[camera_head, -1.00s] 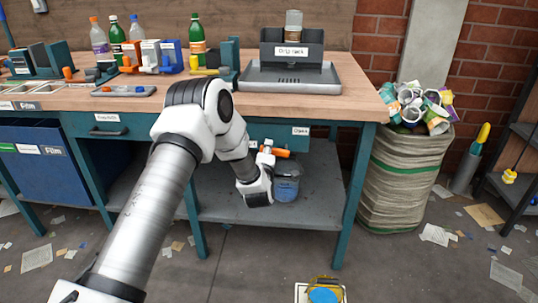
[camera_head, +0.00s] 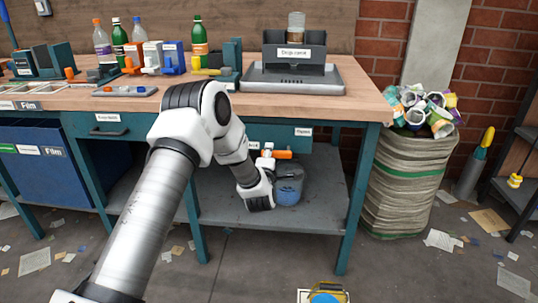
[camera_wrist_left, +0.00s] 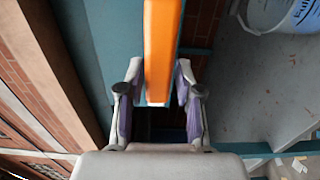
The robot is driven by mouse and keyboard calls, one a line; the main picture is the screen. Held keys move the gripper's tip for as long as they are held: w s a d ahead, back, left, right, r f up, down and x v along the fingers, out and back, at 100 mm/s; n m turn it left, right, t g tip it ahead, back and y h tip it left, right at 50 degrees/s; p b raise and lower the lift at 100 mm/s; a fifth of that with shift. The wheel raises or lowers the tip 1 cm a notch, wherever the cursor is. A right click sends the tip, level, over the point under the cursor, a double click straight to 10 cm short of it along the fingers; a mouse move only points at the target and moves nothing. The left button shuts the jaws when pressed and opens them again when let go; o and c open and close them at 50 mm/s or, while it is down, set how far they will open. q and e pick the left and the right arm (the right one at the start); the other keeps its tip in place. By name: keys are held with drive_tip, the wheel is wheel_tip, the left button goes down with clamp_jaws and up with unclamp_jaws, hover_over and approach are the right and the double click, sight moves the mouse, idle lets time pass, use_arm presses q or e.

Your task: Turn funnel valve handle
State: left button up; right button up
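An orange handle (camera_head: 283,155) sticks out to the right below the front edge of the bench, under a drawer with a small label. In the left wrist view the handle (camera_wrist_left: 160,50) runs from the top edge down between the two fingers. My left gripper (camera_head: 267,151) is at the handle. In the left wrist view the fingertips of my left gripper (camera_wrist_left: 160,72) lie close against both sides of it, so it appears held. The funnel and the valve body are not clearly visible. My right gripper is out of view.
A bucket (camera_head: 288,186) stands on the lower shelf (camera_head: 315,212), just beside and below my left gripper. The bench top (camera_head: 220,104) holds bottles, small valves and a grey rack (camera_head: 292,77). A full sack (camera_head: 402,185) stands right of the bench. Scraps litter the floor.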

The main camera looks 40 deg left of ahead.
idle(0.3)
use_arm(q)
drive_tip(key=v, duration=1.2)
